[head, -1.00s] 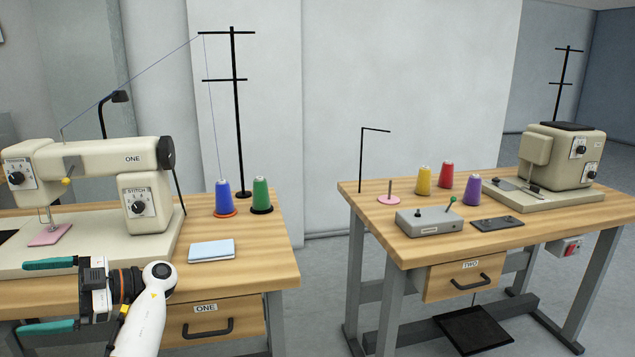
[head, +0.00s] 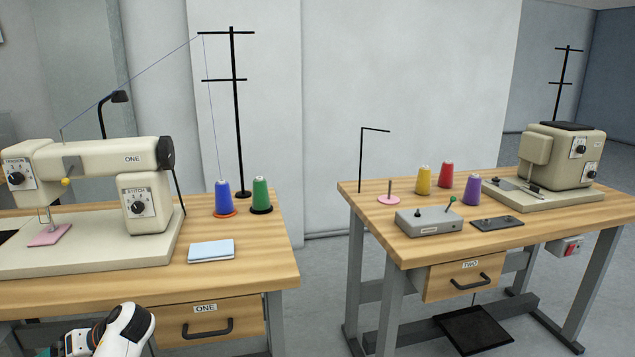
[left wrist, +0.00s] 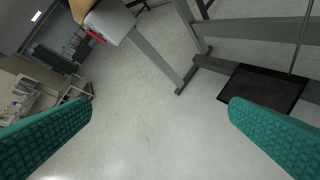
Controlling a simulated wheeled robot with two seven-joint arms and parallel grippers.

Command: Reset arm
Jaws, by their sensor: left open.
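My left arm shows at the bottom left of the head view, low in front of the table with drawer ONE. Its fingers are almost wholly below that picture's edge. In the left wrist view my left gripper (left wrist: 160,130) has its two green fingers wide apart with nothing between them. Bare grey floor shows between the fingers. My right gripper is in neither view.
Table TWO (head: 365,205) stands right with cones, a grey box (head: 430,221) and a machine (head: 565,158). Floor between is clear. A black pedal (left wrist: 262,88) lies below.

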